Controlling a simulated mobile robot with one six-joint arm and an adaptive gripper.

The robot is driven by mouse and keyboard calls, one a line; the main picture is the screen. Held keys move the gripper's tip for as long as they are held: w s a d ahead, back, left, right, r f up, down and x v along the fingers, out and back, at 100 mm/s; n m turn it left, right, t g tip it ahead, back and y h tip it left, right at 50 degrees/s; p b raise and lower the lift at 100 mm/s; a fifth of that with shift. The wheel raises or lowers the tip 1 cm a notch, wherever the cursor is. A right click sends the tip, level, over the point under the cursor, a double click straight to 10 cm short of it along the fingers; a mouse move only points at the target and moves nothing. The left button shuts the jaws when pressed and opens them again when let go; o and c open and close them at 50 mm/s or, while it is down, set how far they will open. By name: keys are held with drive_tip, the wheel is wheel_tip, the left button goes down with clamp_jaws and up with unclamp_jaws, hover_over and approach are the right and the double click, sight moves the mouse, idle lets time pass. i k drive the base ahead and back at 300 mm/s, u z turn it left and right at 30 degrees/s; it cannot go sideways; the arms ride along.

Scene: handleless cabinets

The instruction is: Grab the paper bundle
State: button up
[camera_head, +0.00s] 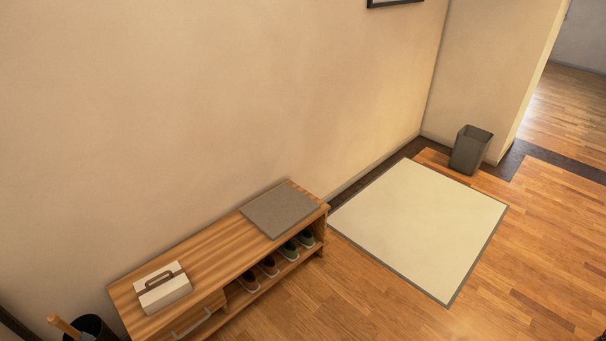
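A white bundle (169,292) with a brown band or handle across its top lies on the left part of a low wooden bench (212,250). It looks like the paper bundle, but its material is hard to tell at this size. Nothing covers it. My gripper is not in view.
A grey flat pad (280,209) lies on the bench's right end. Several shoes (289,251) sit on the shelf below. A dark bin with a wooden handle (88,327) stands at lower left. A pale mat (424,226) and grey bin (470,150) are right; wooden floor is clear.

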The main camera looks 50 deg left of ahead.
sight(157, 290)
drive_tip(key=z, duration=0.25)
drive_tip(key=k, duration=0.15)
drive_tip(key=u, duration=2.75)
drive_tip(key=i, duration=1)
drive_tip(key=u, duration=0.15)
drive_tip(key=k, duration=0.3)
drive_tip(key=u, duration=0.05)
